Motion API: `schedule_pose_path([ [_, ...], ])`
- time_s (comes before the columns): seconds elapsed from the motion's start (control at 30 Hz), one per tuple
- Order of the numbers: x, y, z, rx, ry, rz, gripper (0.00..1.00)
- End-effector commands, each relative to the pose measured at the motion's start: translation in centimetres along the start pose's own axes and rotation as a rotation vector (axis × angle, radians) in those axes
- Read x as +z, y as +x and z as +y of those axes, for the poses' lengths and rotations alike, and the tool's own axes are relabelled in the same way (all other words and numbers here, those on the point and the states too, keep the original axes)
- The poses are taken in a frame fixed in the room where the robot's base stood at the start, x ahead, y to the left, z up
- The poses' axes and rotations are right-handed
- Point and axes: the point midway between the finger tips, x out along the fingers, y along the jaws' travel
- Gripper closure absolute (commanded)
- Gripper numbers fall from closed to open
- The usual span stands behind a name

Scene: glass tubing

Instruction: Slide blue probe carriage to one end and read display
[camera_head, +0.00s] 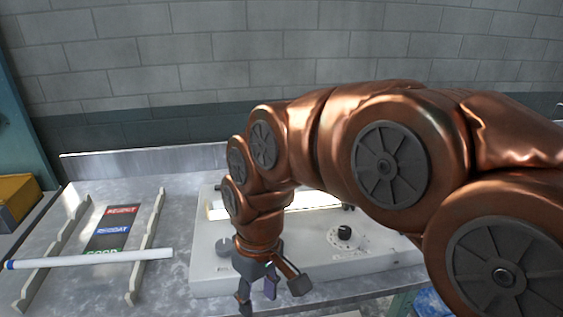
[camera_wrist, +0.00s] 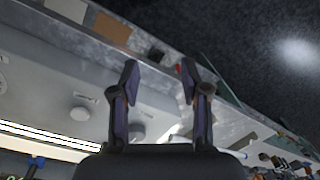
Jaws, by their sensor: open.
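My gripper (camera_head: 268,289) hangs open and empty in front of the white instrument box (camera_head: 208,285), near its front edge. Its two fingers stand apart in the wrist view (camera_wrist: 158,80), with nothing between them. The box has a bright lit strip (camera_head: 310,203), which also shows in the wrist view (camera_wrist: 45,139). A small blue part (camera_wrist: 37,160), which looks like the probe carriage, sits beyond the strip at the lower left of the wrist view. In the head view my arm hides that area. Green marks, perhaps the display, are cut off at the wrist view's lower left corner and unreadable.
A white tube (camera_head: 95,258) with a blue end lies across two notched rails (camera_head: 147,245) at the left. A dark knob (camera_head: 344,232) stands up from the box's top.

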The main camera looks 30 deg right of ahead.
Motion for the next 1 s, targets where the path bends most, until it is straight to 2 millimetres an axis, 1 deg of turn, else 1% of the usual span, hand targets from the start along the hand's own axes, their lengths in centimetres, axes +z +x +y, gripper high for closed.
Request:
schedule_pose_path([
  [0.03,-2.2,-1.4,0.2,-0.016,-0.035,0.021,0.54],
  [0.07,-3.3,-1.9,0.3,-0.025,-0.057,0.034,0.54],
  [0.1,-4.8,-2.8,0.5,-0.037,-0.084,0.054,0.54],
  [0.17,-7.0,-3.9,1.0,-0.051,-0.12,0.079,0.54],
  [0.2,-8.5,-4.7,1.4,-0.061,-0.142,0.101,0.54],
  [0.27,-10.7,-5.7,2.2,-0.076,-0.17,0.127,0.54],
  [0.3,-12.1,-6.5,2.8,-0.083,-0.187,0.15,0.54],
  [0.37,-14.1,-7.3,3.9,-0.095,-0.209,0.176,0.54],
  [0.4,-15.5,-8.0,4.7,-0.099,-0.222,0.197,0.54],
  [0.47,-17.4,-8.7,6.0,-0.108,-0.237,0.225,0.54],
  [0.5,-18.7,-9.2,7.0,-0.11,-0.245,0.245,0.54],
  [0.57,-20.4,-9.8,8.7,-0.113,-0.255,0.271,0.54],
  [0.6,-21.6,-10.1,9.9,-0.113,-0.259,0.29,0.54],
  [0.67,-23.1,-10.6,11.8,-0.112,-0.264,0.314,0.54],
  [0.7,-24.0,-10.8,13.2,-0.109,-0.264,0.331,0.54],
  [0.77,-25.3,-11.0,15.3,-0.103,-0.265,0.351,0.54],
  [0.8,-26.1,-11.2,16.9,-0.096,-0.262,0.366,0.54],
  [0.87,-27.0,-11.0,19.3,-0.087,-0.257,0.382,0.54],
  [0.9,-27.6,-11.1,21.0,-0.076,-0.252,0.396,0.54],
  [0.97,-28.2,-10.8,23.6,-0.061,-0.243,0.406,0.54],
  [1.0,-28.5,-10.8,25.4,-0.046,-0.235,0.416,0.54],
])
